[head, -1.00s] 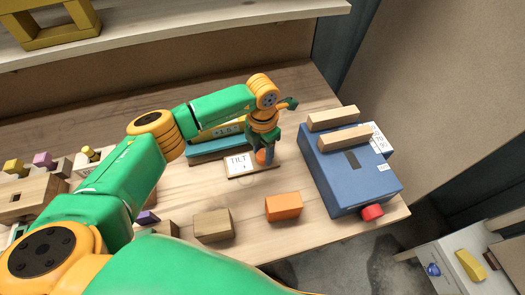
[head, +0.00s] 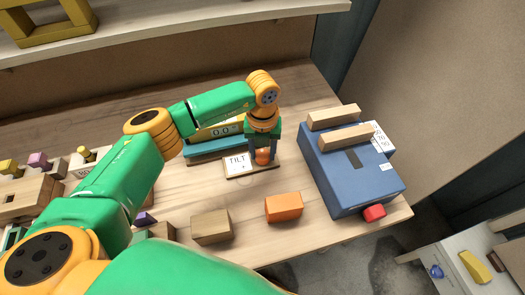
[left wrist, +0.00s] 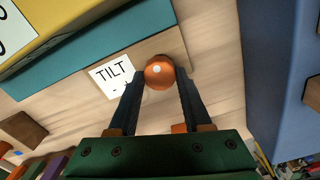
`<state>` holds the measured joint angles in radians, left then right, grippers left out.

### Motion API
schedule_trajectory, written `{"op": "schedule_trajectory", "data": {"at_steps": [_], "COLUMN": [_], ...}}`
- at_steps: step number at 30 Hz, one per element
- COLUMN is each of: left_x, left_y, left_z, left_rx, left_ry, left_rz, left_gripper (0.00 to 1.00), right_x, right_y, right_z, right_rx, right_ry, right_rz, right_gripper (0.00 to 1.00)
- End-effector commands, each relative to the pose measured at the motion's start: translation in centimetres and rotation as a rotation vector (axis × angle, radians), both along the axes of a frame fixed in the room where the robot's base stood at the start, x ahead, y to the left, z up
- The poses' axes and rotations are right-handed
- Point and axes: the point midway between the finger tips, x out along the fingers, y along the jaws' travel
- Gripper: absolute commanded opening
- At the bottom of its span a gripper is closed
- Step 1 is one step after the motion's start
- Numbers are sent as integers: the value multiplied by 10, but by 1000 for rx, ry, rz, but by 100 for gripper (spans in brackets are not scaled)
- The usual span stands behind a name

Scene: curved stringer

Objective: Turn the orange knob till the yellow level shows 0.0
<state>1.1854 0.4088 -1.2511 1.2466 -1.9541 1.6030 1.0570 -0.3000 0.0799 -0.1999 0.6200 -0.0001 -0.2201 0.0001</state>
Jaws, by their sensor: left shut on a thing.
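The orange knob (head: 263,157) stands on a small wooden base beside the white TILT card (head: 237,164). My left gripper (head: 262,149) points down over the knob. In the left wrist view, its dark fingers (left wrist: 159,82) are shut on the round knob (left wrist: 159,70), one on each side. The yellow level (head: 215,133) lies on a teal block (head: 205,149) behind the card. Its window shows small digits that look like zeros, but my arm hides part of it and I cannot read the full number. My right gripper is not in view.
A blue box (head: 350,170) with two wooden bars and a red knob (head: 374,213) stands to the right. An orange block (head: 284,207) and a wooden block (head: 211,227) lie in front. More blocks lie at the left. Bare tabletop lies around the TILT base.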

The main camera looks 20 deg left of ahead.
Motion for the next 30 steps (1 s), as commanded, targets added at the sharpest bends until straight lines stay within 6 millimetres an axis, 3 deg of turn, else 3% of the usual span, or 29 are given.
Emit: {"op": "schedule_trajectory", "data": {"at_steps": [9,25,26,28,30], "left_x": [1,1,1,1,1], "left_y": [0,0,0,0,0], "left_z": [1,1,1,1,1], "left_rx": [0,0,0,0,0], "left_ry": [-4,-4,-4,-4,-3], "left_rz": [99,117,117,117,117], "left_gripper": [0,0,57,76,79], "right_x": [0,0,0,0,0], "right_y": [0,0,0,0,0], "right_z": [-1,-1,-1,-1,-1], "right_rx": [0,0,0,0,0], "right_ry": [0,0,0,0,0], "right_rz": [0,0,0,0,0], "right_gripper": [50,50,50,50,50]}}
